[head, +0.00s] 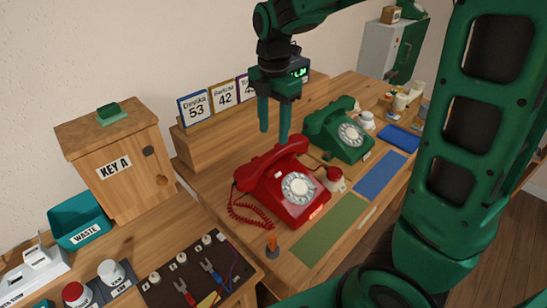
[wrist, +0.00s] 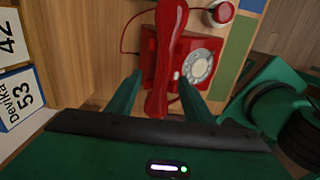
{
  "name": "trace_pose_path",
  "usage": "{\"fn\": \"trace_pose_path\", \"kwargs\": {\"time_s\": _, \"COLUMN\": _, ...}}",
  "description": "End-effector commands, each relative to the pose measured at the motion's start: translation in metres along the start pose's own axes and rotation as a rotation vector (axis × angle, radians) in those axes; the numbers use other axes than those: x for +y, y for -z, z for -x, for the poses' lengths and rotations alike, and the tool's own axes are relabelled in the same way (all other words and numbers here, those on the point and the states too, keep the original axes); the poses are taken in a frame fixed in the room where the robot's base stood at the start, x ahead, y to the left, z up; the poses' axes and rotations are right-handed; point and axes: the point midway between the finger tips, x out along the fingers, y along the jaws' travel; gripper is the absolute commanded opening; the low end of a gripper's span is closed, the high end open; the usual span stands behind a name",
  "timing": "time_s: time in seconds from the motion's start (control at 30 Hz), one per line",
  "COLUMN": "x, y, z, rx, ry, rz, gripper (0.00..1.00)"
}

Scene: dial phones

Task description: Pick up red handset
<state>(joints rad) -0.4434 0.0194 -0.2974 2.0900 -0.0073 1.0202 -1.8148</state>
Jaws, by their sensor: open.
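The red phone (head: 295,199) sits on the wooden desk with its red handset (head: 268,163) lying across its cradle and a coiled red cord hanging at its left side. My gripper (head: 274,138) points down just above the handset, fingers apart and empty. In the wrist view the red handset (wrist: 164,62) runs between the two open fingers of my gripper (wrist: 158,85), with the red phone's dial (wrist: 199,66) to its right. I cannot tell whether the fingers touch the handset.
A green phone (head: 340,130) stands behind and to the right of the red one. A small white device with a red knob (head: 334,179) is beside the red phone. Number cards (head: 195,107) stand on a wooden ledge at the back. Green and blue mats (head: 381,176) lie in front.

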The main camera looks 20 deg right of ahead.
Motion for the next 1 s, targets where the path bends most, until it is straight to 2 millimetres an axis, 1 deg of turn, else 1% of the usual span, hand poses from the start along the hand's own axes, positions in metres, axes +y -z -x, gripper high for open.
{"fn": "trace_pose_path", "kwargs": {"time_s": 0.03, "x": -0.001, "y": 0.0, "z": -0.009, "rx": 0.0, "ry": 0.005, "rz": -0.001, "gripper": 0.47}}
{"fn": "trace_pose_path", "kwargs": {"time_s": 0.1, "x": -0.001, "y": 0.0, "z": -0.018, "rx": 0.0, "ry": 0.004, "rz": -0.002, "gripper": 0.47}}
{"fn": "trace_pose_path", "kwargs": {"time_s": 0.2, "x": -0.001, "y": 0.0, "z": -0.026, "rx": 0.001, "ry": 0.002, "rz": -0.002, "gripper": 0.47}}
{"fn": "trace_pose_path", "kwargs": {"time_s": 0.37, "x": -0.002, "y": 0.0, "z": -0.035, "rx": 0.001, "ry": 0.002, "rz": -0.002, "gripper": 0.47}}
{"fn": "trace_pose_path", "kwargs": {"time_s": 0.6, "x": -0.005, "y": 0.001, "z": -0.068, "rx": 0.0, "ry": 0.005, "rz": -0.004, "gripper": 0.47}}
{"fn": "trace_pose_path", "kwargs": {"time_s": 0.7, "x": -0.004, "y": 0.001, "z": -0.077, "rx": 0.0, "ry": 0.002, "rz": -0.004, "gripper": 0.47}}
{"fn": "trace_pose_path", "kwargs": {"time_s": 0.8, "x": -0.004, "y": 0.001, "z": -0.082, "rx": 0.001, "ry": 0.001, "rz": -0.004, "gripper": 0.47}}
{"fn": "trace_pose_path", "kwargs": {"time_s": 1.0, "x": -0.004, "y": 0.001, "z": -0.082, "rx": 0.001, "ry": 0.0, "rz": -0.004, "gripper": 0.47}}
